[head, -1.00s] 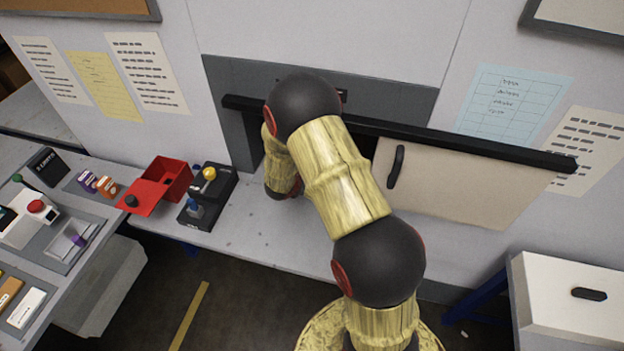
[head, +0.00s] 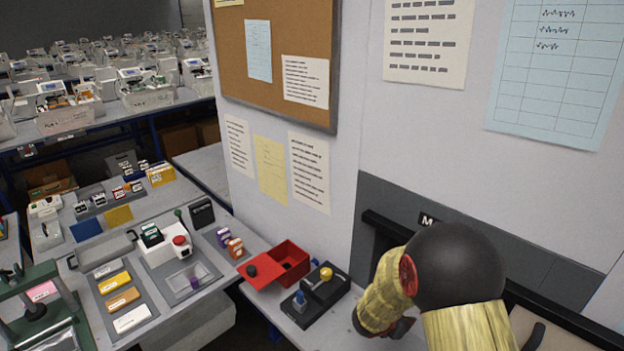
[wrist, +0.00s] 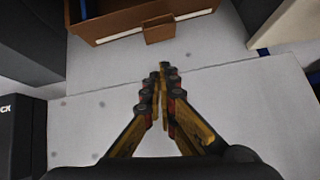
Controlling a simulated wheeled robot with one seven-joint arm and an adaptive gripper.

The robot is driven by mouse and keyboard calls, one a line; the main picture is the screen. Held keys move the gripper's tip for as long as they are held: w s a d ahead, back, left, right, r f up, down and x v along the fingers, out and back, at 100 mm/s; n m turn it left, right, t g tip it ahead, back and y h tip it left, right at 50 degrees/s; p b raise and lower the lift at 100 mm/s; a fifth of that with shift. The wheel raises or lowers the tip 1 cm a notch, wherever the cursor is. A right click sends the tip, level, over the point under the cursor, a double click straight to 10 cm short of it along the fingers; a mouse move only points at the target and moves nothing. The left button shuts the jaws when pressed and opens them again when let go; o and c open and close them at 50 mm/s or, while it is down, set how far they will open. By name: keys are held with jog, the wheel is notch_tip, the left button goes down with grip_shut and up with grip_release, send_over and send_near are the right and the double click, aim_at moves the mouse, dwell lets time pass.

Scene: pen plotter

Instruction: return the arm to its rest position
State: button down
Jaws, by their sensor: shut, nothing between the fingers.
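My gripper (wrist: 162,75) is shut and empty in the wrist view. Its two yellow and dark fingers meet at the tips above a grey bench top (wrist: 100,120). In the head view my arm shows at the lower right, with a black round joint and yellow ribbed links. Its lower end points down in front of the wall opening, close to the bench. The fingers are mostly hidden or cut off there.
A black rail (head: 560,320) runs beside the arm. The wrist view shows a brown drawer-like box (wrist: 140,20) beyond the fingertips and a black box (wrist: 20,135) at left.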

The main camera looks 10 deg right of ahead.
jog(key=s+a+r+m+g+y+b, duration=0.1)
jog(key=s+r+m+g, duration=0.15)
jog(key=s+m, duration=0.45)
jog(key=s+a+r+m+g, duration=0.1)
jog(key=s+r+m+g, duration=0.15)
jog(key=s+m, duration=0.4)
jog(key=s+a+r+m+t+y+b, duration=0.6)
jog(key=s+a+r+m+b, duration=0.2)
jog(key=a+r, duration=0.7)
jog(key=s+r+m, duration=0.1)
jog(key=s+m, duration=0.1)
jog(key=s, duration=0.1)
jog(key=shift+s+a+r+y, duration=0.15)
jog(key=shift+s+r+y, duration=0.15)
jog(key=shift+s+y, duration=0.1)
jog(key=shift+w, duration=0.1)
